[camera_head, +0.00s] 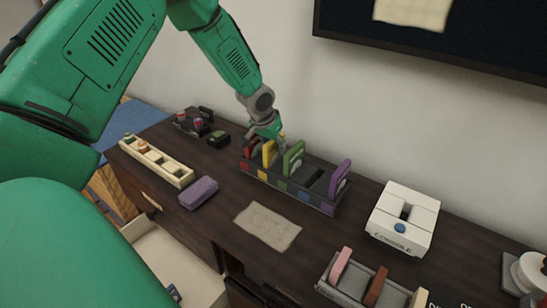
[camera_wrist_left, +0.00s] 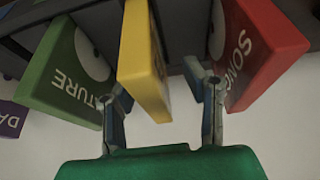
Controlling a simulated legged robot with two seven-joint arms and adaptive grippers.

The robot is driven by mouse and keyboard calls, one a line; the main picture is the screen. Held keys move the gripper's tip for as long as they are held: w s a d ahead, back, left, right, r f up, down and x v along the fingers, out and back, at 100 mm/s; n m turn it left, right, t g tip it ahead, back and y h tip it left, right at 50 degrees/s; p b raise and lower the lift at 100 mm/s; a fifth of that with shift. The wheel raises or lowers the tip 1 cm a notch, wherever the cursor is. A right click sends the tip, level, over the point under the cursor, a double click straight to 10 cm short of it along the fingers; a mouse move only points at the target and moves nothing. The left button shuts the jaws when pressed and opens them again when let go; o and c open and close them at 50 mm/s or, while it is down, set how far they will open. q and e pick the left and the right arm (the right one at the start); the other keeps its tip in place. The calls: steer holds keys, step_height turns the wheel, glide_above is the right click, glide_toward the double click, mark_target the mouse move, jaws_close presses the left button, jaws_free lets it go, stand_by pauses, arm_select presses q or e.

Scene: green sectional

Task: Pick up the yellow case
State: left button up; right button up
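The yellow case (camera_head: 269,154) stands upright in the dark rack (camera_head: 320,205), between the red case (camera_head: 251,147) and the green case (camera_head: 292,160). My left gripper (camera_head: 272,132) is above and behind the yellow case. In the left wrist view, the yellow case (camera_wrist_left: 143,60) lies between the two fingers of my open left gripper (camera_wrist_left: 164,92). The finger on the green case's side is close to the yellow case; the other is farther away, near the red case (camera_wrist_left: 262,45). Contact is not clear. My right gripper is not in view.
The purple case (camera_head: 340,178) stands at the rack's right end, past an empty-looking slot. A white console (camera_head: 403,218), a tan mat (camera_head: 268,226), a purple block (camera_head: 199,192), a cream tray (camera_head: 157,162) and a grey tray (camera_head: 345,290) share the dark tabletop. The wall is close behind.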

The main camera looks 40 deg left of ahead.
arm_select(q)
steer(key=shift+w+d+f, duration=0.2)
steer(key=shift+w+f, duration=0.05)
steer(key=shift+f, duration=0.1)
steer(key=shift+s+d+r, duration=0.1)
steer(key=shift+r, duration=0.05)
steer(key=shift+c, duration=0.4)
jaws_close()
